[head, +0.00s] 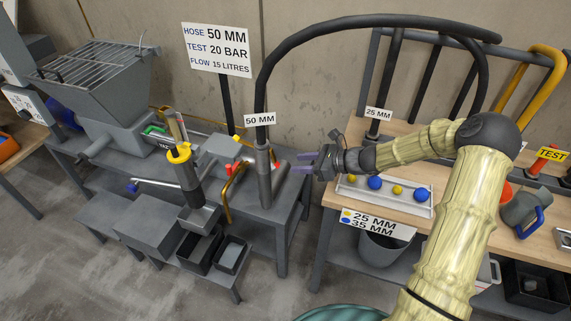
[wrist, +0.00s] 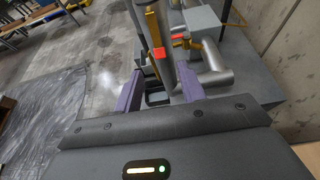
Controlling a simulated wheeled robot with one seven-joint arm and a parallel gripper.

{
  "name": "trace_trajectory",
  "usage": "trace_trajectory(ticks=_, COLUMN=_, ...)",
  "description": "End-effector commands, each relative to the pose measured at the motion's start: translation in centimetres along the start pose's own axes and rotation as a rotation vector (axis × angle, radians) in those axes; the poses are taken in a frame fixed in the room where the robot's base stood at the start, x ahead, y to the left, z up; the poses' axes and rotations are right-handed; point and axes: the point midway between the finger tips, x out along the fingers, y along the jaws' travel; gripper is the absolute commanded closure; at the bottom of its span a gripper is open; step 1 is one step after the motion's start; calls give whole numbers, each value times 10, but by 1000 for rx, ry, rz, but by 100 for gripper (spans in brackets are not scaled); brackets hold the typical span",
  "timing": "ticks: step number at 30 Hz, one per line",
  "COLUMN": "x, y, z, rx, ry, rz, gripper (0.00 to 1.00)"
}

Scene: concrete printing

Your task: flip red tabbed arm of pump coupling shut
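The pump coupling (head: 264,178) is a grey upright pipe end under the black hose, at the right end of the grey pump bench. Brass-coloured arms with red tabs are on its left side; one arm (head: 228,195) curves down and away from the pipe. In the wrist view, one red tab (wrist: 158,52) shows in front of the pipe and another red tab (wrist: 177,36) just beyond it. My gripper (head: 305,163) is to the right of the coupling, fingers pointing at it. Its purple fingers are apart and empty, with the pipe beyond the gap. Contact is not visible.
A yellow-collared dark cylinder (head: 183,170) stands left of the coupling. A wooden table (head: 447,222) on the right bears a tray (head: 385,205) with blue and yellow balls. The concrete wall (head: 330,60) is close behind. Free space lies between bench and table.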

Motion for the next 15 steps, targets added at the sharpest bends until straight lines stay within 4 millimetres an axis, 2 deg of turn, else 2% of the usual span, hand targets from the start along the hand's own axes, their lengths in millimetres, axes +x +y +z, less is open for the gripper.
trace_trajectory(ticks=1, x=10, y=1, z=0, rx=0, ry=-1, rz=3, gripper=60)
trace_trajectory(ticks=7, x=44, y=1, z=0, rx=0, ry=-1, rz=3, gripper=60)
trace_trajectory(ticks=11, x=57, y=0, z=0, rx=-1, ry=0, rz=1, gripper=60)
trace_trajectory(ticks=15, x=61, y=0, z=0, rx=0, ry=0, rz=0, gripper=60)
